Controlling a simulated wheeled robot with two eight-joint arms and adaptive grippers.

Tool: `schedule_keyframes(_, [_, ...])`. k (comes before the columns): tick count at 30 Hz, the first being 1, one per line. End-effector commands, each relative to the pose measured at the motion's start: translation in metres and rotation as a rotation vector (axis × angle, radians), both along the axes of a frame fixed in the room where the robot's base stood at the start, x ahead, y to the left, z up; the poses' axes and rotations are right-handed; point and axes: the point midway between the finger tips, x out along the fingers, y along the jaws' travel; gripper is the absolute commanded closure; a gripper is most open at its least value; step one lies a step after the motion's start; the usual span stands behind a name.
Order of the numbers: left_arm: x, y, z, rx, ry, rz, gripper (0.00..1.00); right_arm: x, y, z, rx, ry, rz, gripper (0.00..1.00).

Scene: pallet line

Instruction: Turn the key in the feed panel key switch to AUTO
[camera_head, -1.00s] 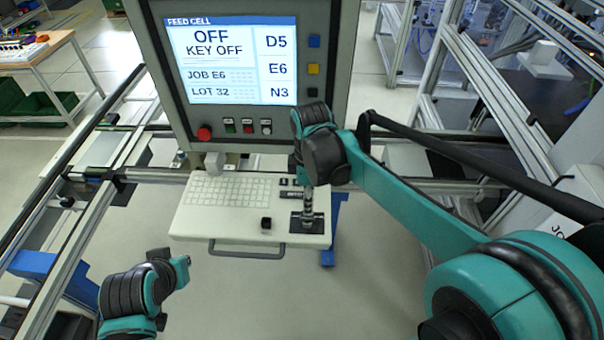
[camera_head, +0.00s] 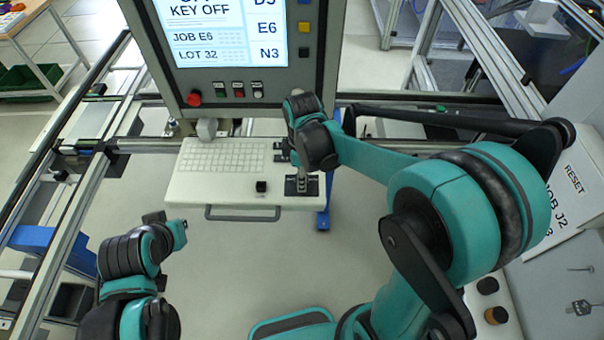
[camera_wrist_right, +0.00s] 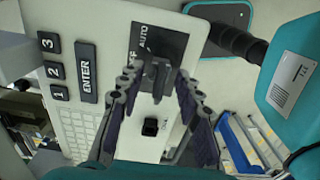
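The key switch plate (camera_head: 315,187) is a dark square at the right end of the white keyboard shelf. In the right wrist view the plate (camera_wrist_right: 152,42) shows AUTO and a partly covered OFF label. A grey key (camera_wrist_right: 158,74) stands up from it. My right gripper (camera_wrist_right: 157,88) is open, with one finger on each side of the key and a visible gap. In the head view my right gripper (camera_head: 302,176) is right above the plate and partly hides it. The screen (camera_head: 222,35) reads KEY OFF. My left gripper (camera_head: 168,222) is low at left, its fingers unclear.
The shelf (camera_head: 185,188) carries a keyboard (camera_head: 222,156), an ENTER key (camera_wrist_right: 87,72) and a black square knob (camera_head: 262,186) beside the plate. A grey handle (camera_head: 243,215) runs along its front. A red button (camera_head: 194,98) sits below the screen. A white box marked RESET (camera_head: 572,195) stands at right.

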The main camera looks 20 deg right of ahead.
Motion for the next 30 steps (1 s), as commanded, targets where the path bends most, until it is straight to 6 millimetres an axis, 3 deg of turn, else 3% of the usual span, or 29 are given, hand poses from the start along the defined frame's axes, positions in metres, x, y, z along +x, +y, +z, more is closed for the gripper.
schedule_keyframes(1, [0.000,0.000,0.000,0.000,0.000,0.000,1.00,0.000,0.000,0.000,0.000,0.000,0.000,0.73])
schedule_keyframes(4, [0.000,0.000,0.000,0.000,0.000,0.000,1.00,0.000,0.000,0.000,0.000,0.000,0.000,1.00])
schedule_keyframes(7, [0.000,0.000,0.000,0.000,0.000,0.000,1.00,0.000,0.000,0.000,0.000,0.000,0.000,1.00])
schedule_keyframes(8, [0.000,0.000,0.000,0.000,0.000,0.000,1.00,0.000,0.000,0.000,0.000,0.000,0.000,0.80])
schedule_keyframes(9, [0.000,0.000,0.000,0.000,0.000,0.000,1.00,0.000,0.000,0.000,0.000,0.000,0.000,0.70])
schedule_keyframes(10, [0.000,0.000,0.000,0.000,0.000,0.000,1.00,0.000,0.000,0.000,0.000,0.000,0.000,0.66])
schedule_keyframes(21, [0.000,0.000,0.000,0.000,0.000,0.000,1.00,0.000,0.000,0.004,0.000,0.000,0.000,0.66])
schedule_keyframes(30, [0.000,0.000,0.000,0.000,0.000,0.000,1.00,0.000,0.000,0.047,0.000,0.001,0.000,0.66])
